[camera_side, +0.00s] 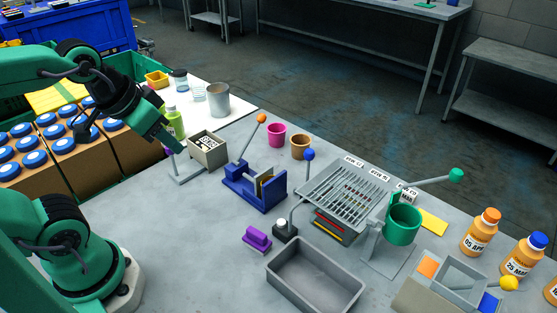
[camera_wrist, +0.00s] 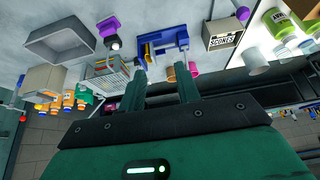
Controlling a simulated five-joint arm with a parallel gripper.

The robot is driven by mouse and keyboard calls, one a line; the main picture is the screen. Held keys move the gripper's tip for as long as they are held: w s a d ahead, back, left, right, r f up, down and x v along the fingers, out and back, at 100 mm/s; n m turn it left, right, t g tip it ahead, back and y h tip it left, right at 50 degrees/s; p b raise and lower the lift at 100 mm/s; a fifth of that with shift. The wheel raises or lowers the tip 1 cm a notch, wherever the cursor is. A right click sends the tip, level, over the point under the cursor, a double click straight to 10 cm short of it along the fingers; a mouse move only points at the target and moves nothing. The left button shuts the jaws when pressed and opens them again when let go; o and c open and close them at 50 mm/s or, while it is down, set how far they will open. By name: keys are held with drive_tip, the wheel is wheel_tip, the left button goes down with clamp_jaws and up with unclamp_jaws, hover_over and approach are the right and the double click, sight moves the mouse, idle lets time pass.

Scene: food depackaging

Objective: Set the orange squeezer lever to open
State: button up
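A lever with an orange knob (camera_side: 262,118) rises from a blue press-like device (camera_side: 263,196) and leans up to the right in the side view. The blue device also shows upside down in the wrist view (camera_wrist: 172,36), beyond my fingertips; I cannot make out the orange knob there. A green cup on a grey stand (camera_side: 403,225) has its own lever with a green knob (camera_side: 456,174). Which device is the squeezer is not marked. My gripper (camera_side: 165,140) is in the air left of the blue device, apart from its lever. Its two fingers stand apart and are empty (camera_wrist: 161,90).
Pink (camera_side: 276,134) and brown (camera_side: 300,146) cups stand behind the device. A blue-knobbed lever (camera_side: 309,154) rises close right. A grey tray (camera_side: 316,276) lies in front. Bare tabletop lies front left.

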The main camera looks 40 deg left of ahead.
drive_tip(key=shift+o, duration=1)
drive_tip(key=shift+w+r, duration=0.15)
drive_tip(key=shift+w, duration=0.1)
wheel_tip(320, 180, up, 2)
drive_tip(key=m+g, duration=0.2)
drive_tip(key=g, duration=0.2)
hover_over(250, 139)
drive_tip(key=s+d, duration=0.2)
drive_tip(key=s, duration=0.1)
drive_tip(key=shift+m+g, duration=0.5)
drive_tip(key=shift+g, duration=0.2)
drive_tip(key=w+f, duration=0.1)
drive_tip(key=w, duration=0.1)
drive_tip(key=w+a+f, duration=0.1)
drive_tip(key=w+f, duration=0.1)
drive_tip(key=w, duration=0.1)
drive_tip(key=w+a+f, duration=0.1)
drive_tip(key=w, duration=0.1)
drive_tip(key=shift+w+f, duration=0.15)
drive_tip(key=shift+f, duration=0.25)
drive_tip(key=shift+w+a+f, duration=0.2)
drive_tip(key=shift+w+f, duration=0.05)
drive_tip(key=shift+w, duration=0.05)
drive_tip(key=shift+f, duration=0.1)
drive_tip(key=shift+f, duration=3.8)
